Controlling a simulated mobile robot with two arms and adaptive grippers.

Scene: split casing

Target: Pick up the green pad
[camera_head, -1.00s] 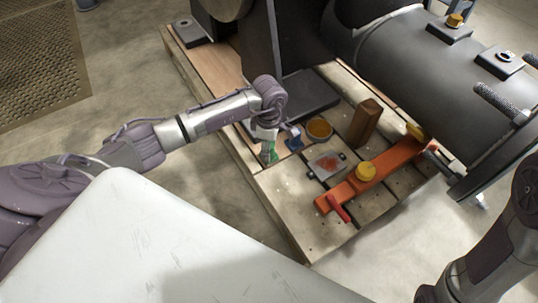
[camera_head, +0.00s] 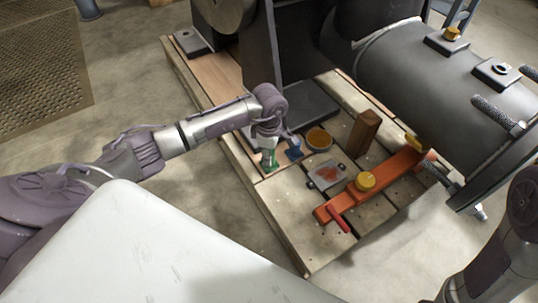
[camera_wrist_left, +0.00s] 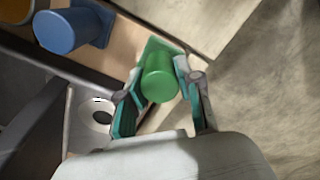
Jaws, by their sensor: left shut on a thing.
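The green pad (camera_wrist_left: 160,78) is a small green piece with a round knob on a flat square base. In the left wrist view my left gripper (camera_wrist_left: 157,88) has its fingers on both sides of the knob, shut on it. In the head view the green pad (camera_head: 270,160) shows below my left gripper (camera_head: 268,150), over the left edge of the wooden pallet. I cannot tell whether its base touches the wood. My right arm shows at the lower right of the head view, but its gripper is out of view.
A blue piece (camera_head: 293,152) stands close beside the green pad. An amber round dish (camera_head: 319,139), a wooden block (camera_head: 363,131), a grey plate with a red patch (camera_head: 327,174) and an orange bar (camera_head: 375,183) lie on the pallet (camera_head: 290,235). Large dark machinery (camera_head: 430,85) stands behind.

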